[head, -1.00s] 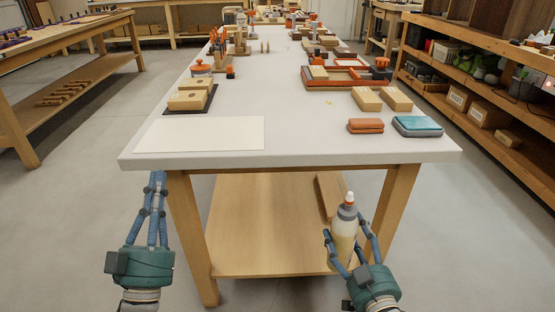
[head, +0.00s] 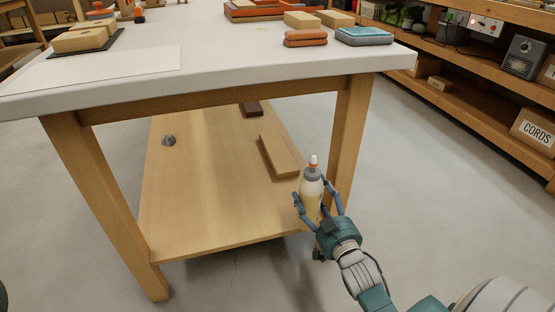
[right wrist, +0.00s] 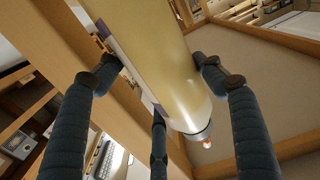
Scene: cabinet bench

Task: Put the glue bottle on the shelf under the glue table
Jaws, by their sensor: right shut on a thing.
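The glue bottle (head: 311,188) is pale yellow with a grey shoulder and an orange-and-white tip. It is upright in the head view. My right gripper (head: 318,207) is shut around it, near the front right leg of the glue table (head: 230,68). The wooden shelf (head: 195,205) under the table is just left of the bottle; whether the bottle is over its edge I cannot tell. In the right wrist view the bottle (right wrist: 158,55) lies between my dark fingers, its tip pointing down in the picture. My left gripper is out of view.
A wooden block (head: 281,155), a dark red block (head: 251,108) and a small grey object (head: 169,140) lie on the shelf. The shelf's front and middle are clear. The front right leg (head: 350,130) stands close behind the bottle. A shelving rack (head: 470,105) is at right.

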